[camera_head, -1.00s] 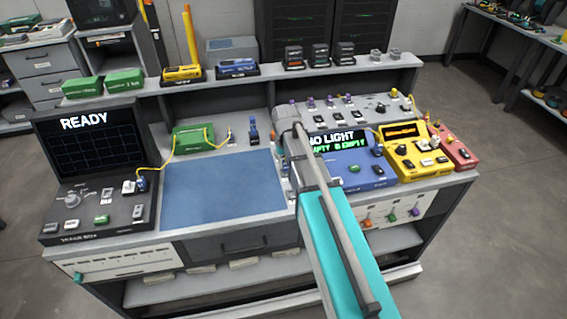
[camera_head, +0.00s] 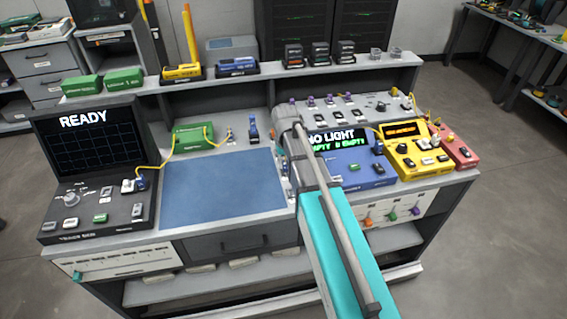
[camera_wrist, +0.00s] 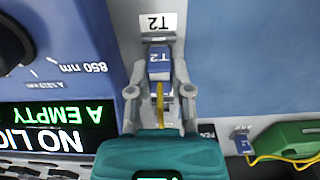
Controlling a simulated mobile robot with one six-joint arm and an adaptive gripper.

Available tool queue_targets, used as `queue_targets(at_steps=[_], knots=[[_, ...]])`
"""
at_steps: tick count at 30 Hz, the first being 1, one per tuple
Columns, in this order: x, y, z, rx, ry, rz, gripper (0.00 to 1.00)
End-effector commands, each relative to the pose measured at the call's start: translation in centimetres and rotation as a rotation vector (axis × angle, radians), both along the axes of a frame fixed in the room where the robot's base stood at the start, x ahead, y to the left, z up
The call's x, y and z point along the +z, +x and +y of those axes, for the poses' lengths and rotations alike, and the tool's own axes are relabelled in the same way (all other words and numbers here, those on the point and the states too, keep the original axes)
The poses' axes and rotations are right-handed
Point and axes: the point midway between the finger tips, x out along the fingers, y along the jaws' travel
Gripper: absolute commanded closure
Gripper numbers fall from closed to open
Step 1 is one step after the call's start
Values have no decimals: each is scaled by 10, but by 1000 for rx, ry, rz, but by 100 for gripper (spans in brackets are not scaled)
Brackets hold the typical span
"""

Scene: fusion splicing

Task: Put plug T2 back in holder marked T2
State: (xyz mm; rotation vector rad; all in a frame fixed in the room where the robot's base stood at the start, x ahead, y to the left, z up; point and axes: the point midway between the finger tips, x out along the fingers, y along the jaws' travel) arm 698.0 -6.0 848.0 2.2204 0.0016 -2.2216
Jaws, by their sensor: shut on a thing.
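Plug T2 (camera_wrist: 159,63) is a small blue plug with a white T2 label and a yellow tail. It shows in the wrist view between the fingertips of my gripper (camera_wrist: 160,90), which is shut on it. The holder marked T2 has a white label (camera_wrist: 157,22) just beyond the plug. The plug's far end is at the grey holder, lined up with the label. I cannot tell how deep it sits. In the head view my arm hides the gripper, plug and holder.
A blue meter (camera_head: 362,172) reading NO LIGHT stands right beside the holder. A blue mat (camera_head: 222,182) lies clear to the left. A green box (camera_head: 193,136) with a yellow cable is behind it. A yellow device (camera_head: 408,150) stands farther right.

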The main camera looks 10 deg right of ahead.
Motion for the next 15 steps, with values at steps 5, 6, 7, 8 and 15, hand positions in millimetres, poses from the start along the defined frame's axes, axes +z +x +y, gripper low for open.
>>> queue_targets(at_steps=[5,6,7,8,15], knots=[[-3,0,0,0,0,0,100],[-4,0,0,0,0,0,100],[-4,0,0,0,0,0,100],[-5,0,0,0,0,0,100],[-4,0,0,0,0,0,49]])
